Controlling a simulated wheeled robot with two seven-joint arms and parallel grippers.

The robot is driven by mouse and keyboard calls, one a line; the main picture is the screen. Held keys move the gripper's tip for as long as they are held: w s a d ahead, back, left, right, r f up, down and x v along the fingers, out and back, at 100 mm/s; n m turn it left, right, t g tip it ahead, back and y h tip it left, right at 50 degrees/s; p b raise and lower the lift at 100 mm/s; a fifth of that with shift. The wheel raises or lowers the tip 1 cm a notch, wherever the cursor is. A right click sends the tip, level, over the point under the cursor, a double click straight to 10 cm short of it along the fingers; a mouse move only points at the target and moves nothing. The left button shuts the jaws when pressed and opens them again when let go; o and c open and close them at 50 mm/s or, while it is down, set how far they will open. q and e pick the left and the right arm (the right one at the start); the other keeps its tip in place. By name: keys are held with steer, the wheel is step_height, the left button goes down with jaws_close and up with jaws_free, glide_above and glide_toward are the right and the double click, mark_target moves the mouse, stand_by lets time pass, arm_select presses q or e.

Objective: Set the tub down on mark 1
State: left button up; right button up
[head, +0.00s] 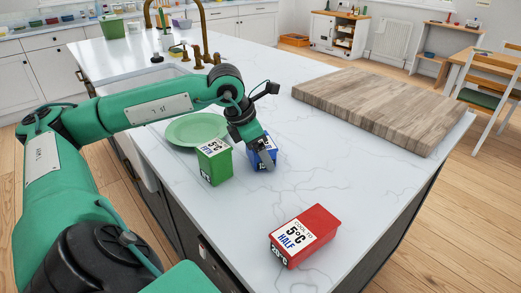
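Three small labelled tubs are on the white marble worktop. The red tub (318,217) is nearest, with a lid label reading "cool to 5°C half" and "20°C" on its side. The green tub (215,170) has a similar label and stands in front of a green plate. The blue tub (255,162) is just right of the green one, partly hidden by my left gripper (266,160). That gripper points down at the blue tub, with a finger across its near side. Whether it grips the tub cannot be told. My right gripper is out of view. No mark labelled 1 can be made out.
A green plate (190,130) lies behind the green tub. A thick wooden board (385,105) covers the back right of the worktop (340,170). A brass tap (205,45) and sink are at the back left. The worktop between the board and red tub is clear.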

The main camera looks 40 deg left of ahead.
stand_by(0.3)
arm_select(q)
steer(key=o, duration=1.1)
steer(key=shift+o, duration=0.2)
